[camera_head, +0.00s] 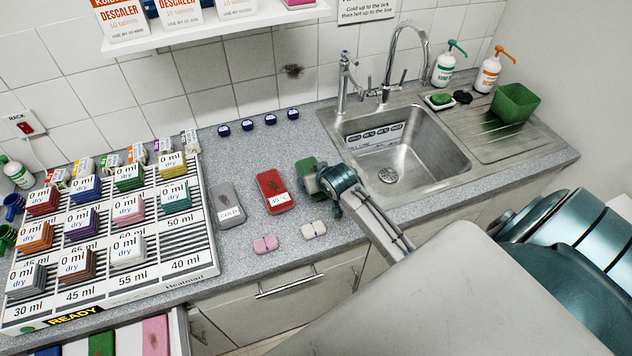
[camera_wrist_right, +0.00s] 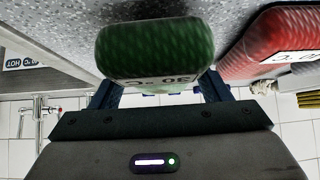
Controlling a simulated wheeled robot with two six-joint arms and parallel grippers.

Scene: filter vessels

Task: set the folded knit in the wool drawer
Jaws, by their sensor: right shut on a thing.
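A green folded knit (camera_head: 305,172) with a label is at my right gripper (camera_head: 322,182), over the counter left of the sink. In the right wrist view the green knit (camera_wrist_right: 155,48) sits between the fingers of my right gripper (camera_wrist_right: 160,92), which is shut on it. Whether it touches the counter is unclear. My left gripper is not in view.
A striped rack (camera_head: 195,235) with several coloured stacks fills the counter's left. Pink (camera_head: 265,243) and cream (camera_head: 314,229) small blocks lie near the front edge. The sink (camera_head: 395,155) is to the right. A closed drawer (camera_head: 290,295) with a bar handle is below the counter.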

